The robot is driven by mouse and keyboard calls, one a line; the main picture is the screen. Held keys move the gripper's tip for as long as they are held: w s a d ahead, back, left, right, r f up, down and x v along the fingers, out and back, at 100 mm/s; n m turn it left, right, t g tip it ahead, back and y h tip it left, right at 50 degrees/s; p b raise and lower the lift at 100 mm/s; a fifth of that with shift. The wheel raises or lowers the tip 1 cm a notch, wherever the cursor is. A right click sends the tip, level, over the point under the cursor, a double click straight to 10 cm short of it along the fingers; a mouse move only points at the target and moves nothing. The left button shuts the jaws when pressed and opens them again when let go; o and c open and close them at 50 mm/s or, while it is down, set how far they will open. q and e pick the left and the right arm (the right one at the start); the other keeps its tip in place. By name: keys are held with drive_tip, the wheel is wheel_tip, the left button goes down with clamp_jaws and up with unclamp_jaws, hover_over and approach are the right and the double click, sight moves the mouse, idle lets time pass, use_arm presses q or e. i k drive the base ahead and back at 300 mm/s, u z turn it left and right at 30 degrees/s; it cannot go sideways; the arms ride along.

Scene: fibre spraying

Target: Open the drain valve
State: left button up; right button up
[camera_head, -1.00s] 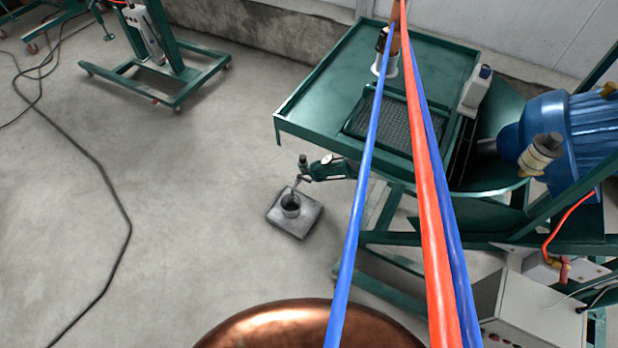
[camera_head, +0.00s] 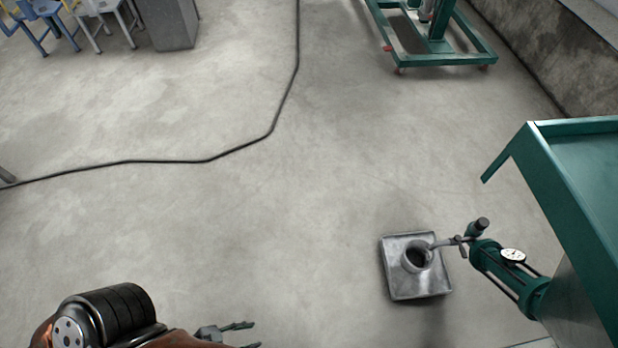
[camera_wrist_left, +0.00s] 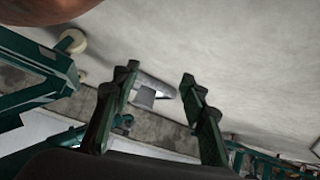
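My right gripper is not in view.
A green bench (camera_head: 565,190) stands at the right, above and beside the cylinder. A green wheeled frame (camera_head: 435,58) is at the top right. A black cable (camera_head: 210,160) lies across the floor. The floor between my left gripper and the tray is clear.

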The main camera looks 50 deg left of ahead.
sight(457, 238)
drive_tip(key=k, duration=0.6)
drive_tip(key=u, duration=0.7)
drive_tip(key=i, duration=1.35)
drive_tip(key=z, duration=0.05)
